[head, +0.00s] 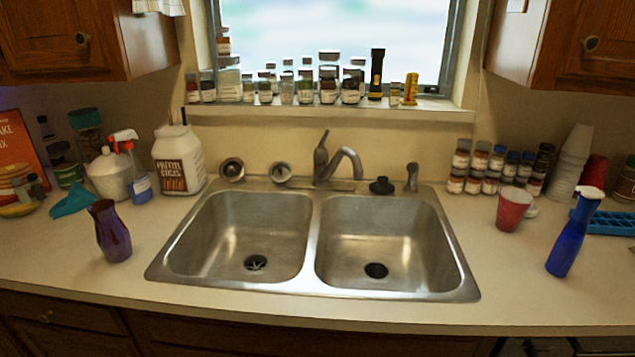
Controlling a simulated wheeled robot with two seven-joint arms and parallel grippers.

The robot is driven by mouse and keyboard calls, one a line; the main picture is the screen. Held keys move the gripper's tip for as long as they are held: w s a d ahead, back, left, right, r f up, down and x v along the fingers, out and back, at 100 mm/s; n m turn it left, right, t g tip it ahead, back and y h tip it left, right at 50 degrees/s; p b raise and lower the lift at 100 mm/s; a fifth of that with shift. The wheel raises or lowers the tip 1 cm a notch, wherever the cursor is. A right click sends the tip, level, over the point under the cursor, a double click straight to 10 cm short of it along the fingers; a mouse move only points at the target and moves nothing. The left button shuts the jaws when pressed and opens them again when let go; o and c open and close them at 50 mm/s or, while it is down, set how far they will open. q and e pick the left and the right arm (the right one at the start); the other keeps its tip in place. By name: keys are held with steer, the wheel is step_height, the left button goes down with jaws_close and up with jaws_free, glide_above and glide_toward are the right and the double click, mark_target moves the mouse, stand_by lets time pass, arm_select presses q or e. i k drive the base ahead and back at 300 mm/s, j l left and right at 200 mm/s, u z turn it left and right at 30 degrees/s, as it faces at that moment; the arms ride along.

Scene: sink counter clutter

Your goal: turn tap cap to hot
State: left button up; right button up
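The tap (345,165) stands at the back of the sink, behind the divider between the two basins. Its spout curves up and to the right, over the right basin. The tap cap (320,152) is a metal lever handle at the left of the spout, pointing up. Any hot or cold marking is too small to see. The double steel sink (313,240) has two empty basins. Neither of my grippers shows in the head view.
A purple vase (109,231) and pretzel jar (179,160) stand left of the sink. A black stopper (381,186) and side sprayer (412,177) sit right of the tap. Space above the basins is clear.

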mark_target(320, 156)
steer(key=i+j+u, duration=0.95)
steer(key=k+j, duration=0.1)
